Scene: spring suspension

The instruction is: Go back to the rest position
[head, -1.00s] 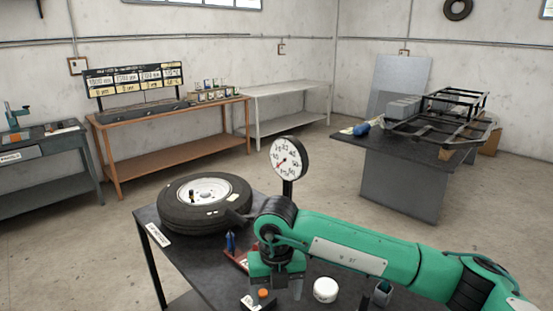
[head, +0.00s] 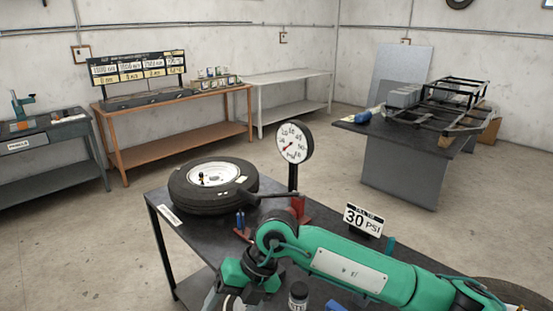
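My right arm (head: 350,268) is green and reaches in from the lower right over the dark table. Its wrist bends down at the lower middle, and my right gripper (head: 232,296) is low at the bottom edge. The fingertips are cut off or hidden, so I cannot tell its opening or whether it holds anything. A white round thing shows partly beside it. My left gripper is not in view.
A tire (head: 212,186) lies flat on the dark table (head: 180,238). A round pressure gauge (head: 294,143) stands on a post behind my arm. A "30 PSI" sign (head: 363,219) and a dark jar (head: 298,296) are near the arm. Open floor surrounds the table.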

